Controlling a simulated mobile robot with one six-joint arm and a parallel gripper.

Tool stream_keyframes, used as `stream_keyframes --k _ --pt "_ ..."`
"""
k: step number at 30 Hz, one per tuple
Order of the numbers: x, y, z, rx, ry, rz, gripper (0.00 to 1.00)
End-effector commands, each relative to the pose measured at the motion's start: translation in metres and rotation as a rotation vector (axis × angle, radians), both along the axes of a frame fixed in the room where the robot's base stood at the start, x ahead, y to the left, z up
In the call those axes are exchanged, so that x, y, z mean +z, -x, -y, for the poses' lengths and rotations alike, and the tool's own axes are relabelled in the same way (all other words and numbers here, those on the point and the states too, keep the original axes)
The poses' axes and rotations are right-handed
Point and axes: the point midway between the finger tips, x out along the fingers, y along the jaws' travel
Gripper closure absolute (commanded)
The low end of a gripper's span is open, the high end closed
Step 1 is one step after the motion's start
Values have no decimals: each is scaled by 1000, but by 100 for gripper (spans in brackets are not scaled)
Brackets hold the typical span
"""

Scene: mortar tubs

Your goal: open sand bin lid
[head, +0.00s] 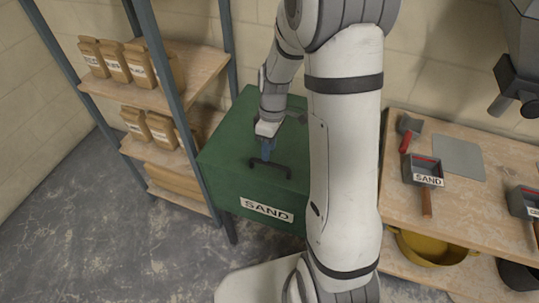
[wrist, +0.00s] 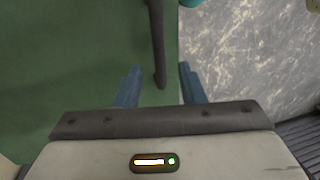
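The green sand bin (head: 222,150) stands left of my arm with its lid shut and a white SAND label (head: 266,209) on its front. A dark bar handle (head: 284,172) sits on the lid near the front edge. My gripper (head: 267,152) points down at the handle. In the wrist view the two blue fingers of my gripper (wrist: 160,88) are apart, and the handle (wrist: 157,40) runs between them with a gap on each side. The green lid (wrist: 70,55) fills the left of that view. My arm hides the bin's right side.
A shelf rack (head: 180,62) with paper bags stands close on the left. A wooden bench (head: 466,215) on the right holds scoops, one labelled SAND (head: 427,172), and a grey plate (head: 458,152). A yellow tub (head: 430,247) sits below. Floor in front is clear.

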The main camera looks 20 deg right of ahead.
Motion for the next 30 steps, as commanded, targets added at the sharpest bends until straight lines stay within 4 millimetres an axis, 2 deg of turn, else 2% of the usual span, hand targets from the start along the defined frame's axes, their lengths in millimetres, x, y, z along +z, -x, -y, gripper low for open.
stream_keyframes --k 3,7,18,30 --pt "-19 4 -2 0 1 -4 64" --pt "-33 6 -4 -2 1 -2 64" --pt "-39 7 -4 -3 0 1 64" --pt "-39 7 -4 -4 1 0 97"
